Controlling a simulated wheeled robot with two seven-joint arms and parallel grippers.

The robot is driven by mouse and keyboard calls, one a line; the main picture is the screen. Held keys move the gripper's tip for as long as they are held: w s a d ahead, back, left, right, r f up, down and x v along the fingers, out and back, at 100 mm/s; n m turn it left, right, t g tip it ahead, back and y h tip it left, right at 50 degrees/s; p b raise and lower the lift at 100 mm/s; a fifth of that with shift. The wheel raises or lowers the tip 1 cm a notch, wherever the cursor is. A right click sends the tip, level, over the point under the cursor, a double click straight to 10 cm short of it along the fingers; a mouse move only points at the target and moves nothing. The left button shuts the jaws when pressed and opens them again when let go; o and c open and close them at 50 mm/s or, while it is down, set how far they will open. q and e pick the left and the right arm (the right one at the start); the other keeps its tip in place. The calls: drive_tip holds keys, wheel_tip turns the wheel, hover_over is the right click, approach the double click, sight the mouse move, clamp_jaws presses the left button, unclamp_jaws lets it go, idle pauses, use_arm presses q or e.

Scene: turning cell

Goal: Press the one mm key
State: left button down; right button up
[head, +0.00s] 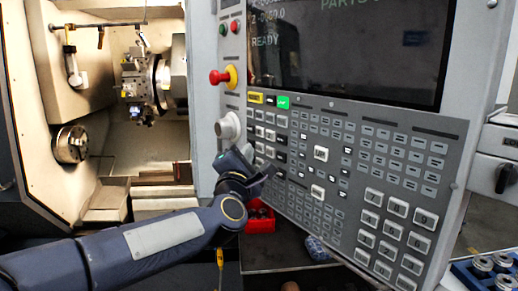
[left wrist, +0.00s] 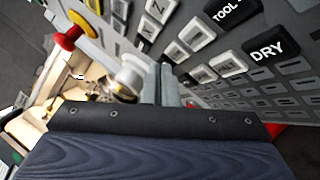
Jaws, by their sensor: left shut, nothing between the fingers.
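The control panel (head: 345,150) of the lathe fills the middle of the head view, with rows of grey and white keys. Key labels are too small to read there, so I cannot tell which is the one mm key. My left gripper (head: 264,168) is shut and empty, close to the keys at the panel's left side, just right of the round knob (head: 229,126). In the left wrist view the narrow shut fingers (left wrist: 161,84) point at the panel. Larger keys there include a DRY key (left wrist: 265,50) and a TOOL key (left wrist: 229,12). Contact cannot be told. My right gripper is out of view.
A red emergency stop button (head: 217,77) sticks out at the panel's upper left. The screen (head: 350,45) reads READY. Left is the open lathe with its chuck (head: 71,144). A red bin (head: 260,222) stands below the panel, and a blue tray (head: 470,275) with metal parts lies lower right.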

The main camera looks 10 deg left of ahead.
use_arm(q)
drive_tip(key=shift+d, duration=0.1)
drive_tip(key=shift+w+d, duration=0.2)
drive_tip(key=shift+w, duration=0.15)
drive_tip(key=shift+w+d, duration=0.2)
drive_tip(key=shift+d, duration=0.05)
idle(0.8)
drive_tip(key=shift+s+a+b, duration=0.1)
drive_tip(key=shift+a+b, duration=0.05)
drive_tip(key=shift+b, duration=0.2)
drive_tip(key=shift+s+a+b, duration=0.3)
drive_tip(key=shift+s+a, duration=0.1)
drive_tip(key=shift+s, duration=0.05)
drive_tip(key=s+a+b, duration=0.2)
drive_tip(key=s+a, duration=0.1)
drive_tip(key=shift+s+a, duration=0.25)
drive_tip(key=shift+s, duration=0.05)
idle(0.3)
